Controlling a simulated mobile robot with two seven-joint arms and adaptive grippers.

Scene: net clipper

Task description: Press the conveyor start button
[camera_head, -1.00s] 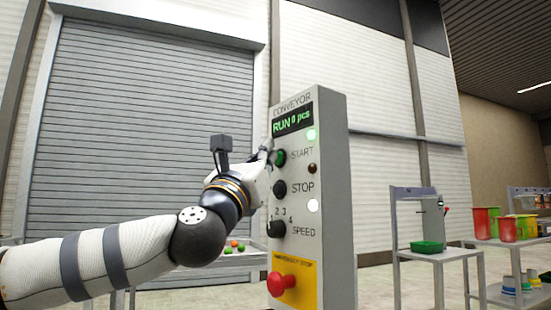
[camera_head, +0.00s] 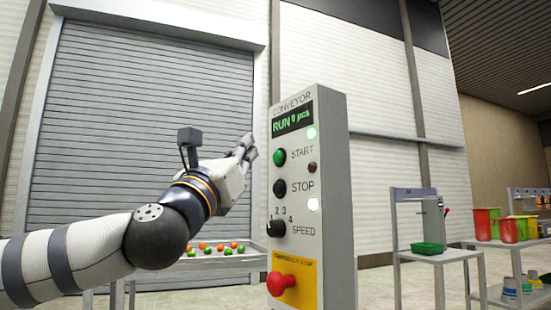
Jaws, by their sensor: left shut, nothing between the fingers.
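The grey conveyor control panel (camera_head: 339,200) stands upright in the middle of the head view. Its display (camera_head: 292,120) reads "RUN 0 pcs" in green. The green start button (camera_head: 279,157) sits below the display and is in plain sight. Below it are the black stop button (camera_head: 279,188), the speed knob (camera_head: 276,229) and the red emergency stop (camera_head: 281,284). My left gripper (camera_head: 248,147) is shut and empty, to the left of the start button and apart from the panel. My right gripper is not in view.
Behind my left arm a table (camera_head: 225,258) carries several orange and green balls (camera_head: 220,247). To the right stand a grey stand with a green tray (camera_head: 428,248) and a table with red and yellow-green bins (camera_head: 487,223). A grey shutter (camera_head: 130,110) fills the back left.

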